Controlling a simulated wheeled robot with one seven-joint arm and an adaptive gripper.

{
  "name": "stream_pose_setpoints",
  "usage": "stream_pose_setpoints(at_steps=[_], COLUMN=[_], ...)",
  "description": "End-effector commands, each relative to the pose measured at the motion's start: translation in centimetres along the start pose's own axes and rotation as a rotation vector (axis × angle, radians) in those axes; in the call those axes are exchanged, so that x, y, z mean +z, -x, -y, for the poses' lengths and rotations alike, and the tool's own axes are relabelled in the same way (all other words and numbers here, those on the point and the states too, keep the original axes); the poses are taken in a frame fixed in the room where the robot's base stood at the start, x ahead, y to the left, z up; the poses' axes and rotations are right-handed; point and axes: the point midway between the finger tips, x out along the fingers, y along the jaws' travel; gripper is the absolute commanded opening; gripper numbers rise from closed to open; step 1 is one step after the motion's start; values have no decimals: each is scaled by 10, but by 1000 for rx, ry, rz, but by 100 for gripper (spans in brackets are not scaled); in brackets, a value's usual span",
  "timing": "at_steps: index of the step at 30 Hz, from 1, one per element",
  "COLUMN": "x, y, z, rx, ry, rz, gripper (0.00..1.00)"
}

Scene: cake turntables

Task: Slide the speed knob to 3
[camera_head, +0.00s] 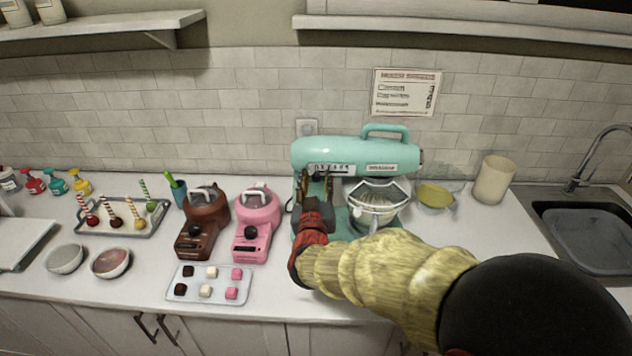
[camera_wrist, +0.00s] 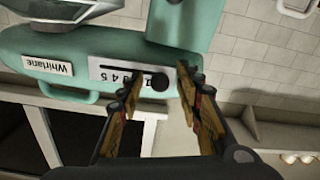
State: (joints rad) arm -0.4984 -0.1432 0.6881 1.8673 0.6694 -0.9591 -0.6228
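The teal stand mixer (camera_head: 350,155) stands on the counter against the tiled wall. In the wrist view its body (camera_wrist: 60,45) appears turned, with a white speed scale (camera_wrist: 108,70) bearing a dark slot and digits; 5 and 4 are readable. The round black speed knob (camera_wrist: 160,82) sits at the low-number end of the scale, by the 1. My gripper (camera_head: 317,185) is at the mixer's left front. Its fingers (camera_wrist: 160,88) are apart, one on each side of the knob; I cannot tell whether either touches it. In the head view the gripper hides the knob.
A whisk and bowl (camera_head: 375,205) hang and stand under the mixer head. Brown (camera_head: 203,225) and pink (camera_head: 257,222) small machines stand to the left, behind a candy tray (camera_head: 210,293). A glass bowl (camera_head: 436,194), a beige canister (camera_head: 493,180) and a sink (camera_head: 595,240) are right.

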Motion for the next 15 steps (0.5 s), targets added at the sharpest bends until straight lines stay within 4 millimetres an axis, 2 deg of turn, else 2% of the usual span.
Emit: stream_pose_setpoints(at_steps=[7,15], x=[-1,0], y=[-1,-1], z=[0,0], rx=[0,-1], ry=[0,0], rz=[-1,0], gripper=[35,20])
